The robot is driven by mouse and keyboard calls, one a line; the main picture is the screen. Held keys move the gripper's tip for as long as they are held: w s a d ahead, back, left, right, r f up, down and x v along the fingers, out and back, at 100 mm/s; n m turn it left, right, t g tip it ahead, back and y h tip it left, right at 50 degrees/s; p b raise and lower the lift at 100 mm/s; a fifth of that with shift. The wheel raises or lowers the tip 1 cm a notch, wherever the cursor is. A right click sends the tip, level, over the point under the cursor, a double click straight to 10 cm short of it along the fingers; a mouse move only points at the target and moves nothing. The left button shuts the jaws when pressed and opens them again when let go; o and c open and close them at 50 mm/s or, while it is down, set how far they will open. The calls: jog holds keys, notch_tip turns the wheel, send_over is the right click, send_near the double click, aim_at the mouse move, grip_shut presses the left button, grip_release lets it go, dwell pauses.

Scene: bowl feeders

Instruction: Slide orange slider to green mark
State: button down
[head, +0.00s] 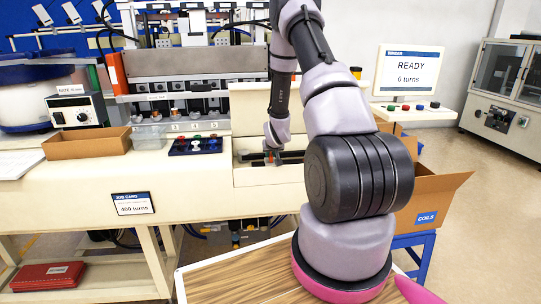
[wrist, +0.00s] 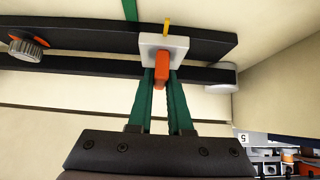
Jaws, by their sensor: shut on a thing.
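The orange slider (wrist: 162,72) is an orange handle on a white square carriage (wrist: 178,43) that rides on a black rail (wrist: 90,36) in the wrist view. A yellow pointer (wrist: 166,27) stands up from the carriage. The green mark (wrist: 130,9) is a narrow green strip beyond the rail, to the left of the pointer and apart from it. My gripper (wrist: 162,80) has its green fingers shut on the orange handle, one on each side. In the head view my gripper (head: 272,157) is low at the cream bench recess, and the slider is mostly hidden there.
A grey knurled knob (wrist: 27,50) sits at the rail's left end, and a light round end piece (wrist: 222,74) at its right.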

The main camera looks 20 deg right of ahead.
jog(key=d, duration=0.1)
jog(key=s+d, duration=0.1)
jog(key=d, duration=0.1)
jog(key=shift+d, duration=0.25)
jog(key=shift+a, duration=0.15)
jog(key=c, duration=0.8)
grip_release()
jog(key=shift+c, duration=0.2)
jog(key=v, duration=1)
jog(key=shift+s+r, duration=0.25)
